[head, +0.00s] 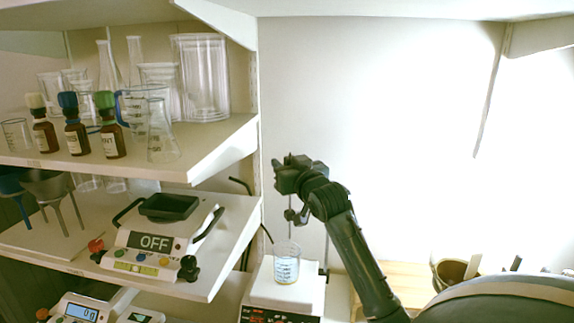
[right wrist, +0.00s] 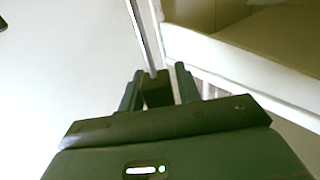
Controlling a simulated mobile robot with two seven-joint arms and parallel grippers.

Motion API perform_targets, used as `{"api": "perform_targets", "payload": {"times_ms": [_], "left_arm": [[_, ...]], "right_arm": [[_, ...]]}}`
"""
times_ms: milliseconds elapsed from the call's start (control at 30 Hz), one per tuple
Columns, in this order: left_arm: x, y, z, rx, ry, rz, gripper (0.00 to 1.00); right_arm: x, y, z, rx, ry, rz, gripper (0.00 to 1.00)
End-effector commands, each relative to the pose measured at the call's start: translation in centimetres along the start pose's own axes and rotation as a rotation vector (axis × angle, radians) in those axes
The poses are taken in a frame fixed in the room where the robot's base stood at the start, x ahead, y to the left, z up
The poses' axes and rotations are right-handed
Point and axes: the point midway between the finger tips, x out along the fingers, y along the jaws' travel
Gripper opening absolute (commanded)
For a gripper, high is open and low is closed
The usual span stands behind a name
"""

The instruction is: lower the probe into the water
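The glass beaker of water (head: 286,268) stands on the white top of a hot plate (head: 262,290) in the head view. My right gripper (head: 284,175) is above the beaker. A thin probe (head: 290,230) with a dark fitting hangs below the gripper, in line with the beaker; whether its tip is inside the glass is hard to tell. In the right wrist view my right gripper (right wrist: 158,88) has its fingers closely around a dark block (right wrist: 156,90), seemingly the probe's holder. A thin metal rod (right wrist: 146,40) runs up from that block. My left gripper is not in view.
A shelf on the left holds glassware and brown bottles (head: 76,137). Below it is a balance-like device marked OFF (head: 152,243). A stand rod (head: 325,255) rises right of the beaker. The wall behind the gripper is bare.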

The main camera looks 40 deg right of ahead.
Motion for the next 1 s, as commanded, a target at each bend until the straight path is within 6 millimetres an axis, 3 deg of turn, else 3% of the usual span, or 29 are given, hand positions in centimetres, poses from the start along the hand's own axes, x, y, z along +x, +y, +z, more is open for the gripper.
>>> {"api": "perform_targets", "payload": {"times_ms": [400,667,767,1000], "left_arm": [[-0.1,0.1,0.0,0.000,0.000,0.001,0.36],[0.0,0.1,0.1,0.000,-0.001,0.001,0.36],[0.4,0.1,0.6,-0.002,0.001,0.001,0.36],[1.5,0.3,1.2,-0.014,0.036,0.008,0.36]], "right_arm": [[0.0,0.0,0.0,0.000,0.000,0.000,0.00],[0.0,0.0,0.1,0.000,-0.001,0.000,0.00],[0.0,0.0,1.5,0.001,-0.003,0.000,0.00],[0.0,0.0,7.7,0.001,-0.005,0.000,0.00]]}}
